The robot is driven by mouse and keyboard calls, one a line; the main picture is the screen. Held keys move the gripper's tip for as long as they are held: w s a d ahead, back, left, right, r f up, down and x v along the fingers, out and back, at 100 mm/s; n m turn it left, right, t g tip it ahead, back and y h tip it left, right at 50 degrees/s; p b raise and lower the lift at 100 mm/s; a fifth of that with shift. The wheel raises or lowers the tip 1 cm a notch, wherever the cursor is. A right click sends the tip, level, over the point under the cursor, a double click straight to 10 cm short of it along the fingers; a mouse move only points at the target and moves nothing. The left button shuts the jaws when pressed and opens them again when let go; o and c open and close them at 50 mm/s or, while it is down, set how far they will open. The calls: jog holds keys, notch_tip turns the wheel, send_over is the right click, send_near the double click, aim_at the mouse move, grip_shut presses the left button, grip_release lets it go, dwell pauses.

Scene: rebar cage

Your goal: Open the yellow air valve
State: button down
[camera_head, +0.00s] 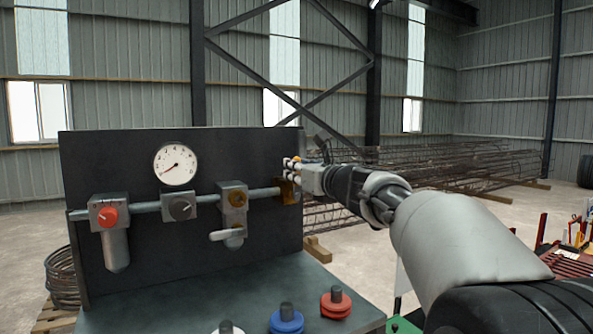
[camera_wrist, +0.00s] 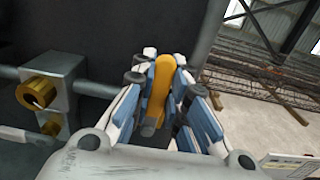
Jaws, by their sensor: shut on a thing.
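The yellow air valve's lever (camera_wrist: 158,86) shows in the wrist view as a yellow-orange bar between my two fingers. My gripper (camera_head: 292,167) is shut on it at the right end of the pipe. In the wrist view the blue and white fingers of my gripper (camera_wrist: 160,78) stand on both sides of the lever. In the head view the brass valve body (camera_head: 285,192) shows just below the fingers, and the lever is mostly hidden behind them.
A dark panel (camera_head: 130,165) carries a gauge (camera_head: 175,165), a red-knobbed unit (camera_head: 109,214) and a hanging grey lever (camera_head: 227,234) along the pipe. Blue (camera_head: 286,319) and red (camera_head: 336,303) wheels stand on the bench. Rebar cages (camera_head: 450,166) lie behind.

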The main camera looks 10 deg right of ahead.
dwell(0.3)
jog(key=shift+s+a+f+n+b, duration=0.15)
jog(key=shift+a+n+b, duration=0.25)
jog(key=shift+n+b, duration=0.35)
jog(key=c, duration=1.6)
grip_release()
jog(key=shift+o, duration=0.2)
jog(key=v, duration=1.2)
jog(key=shift+c, duration=0.6)
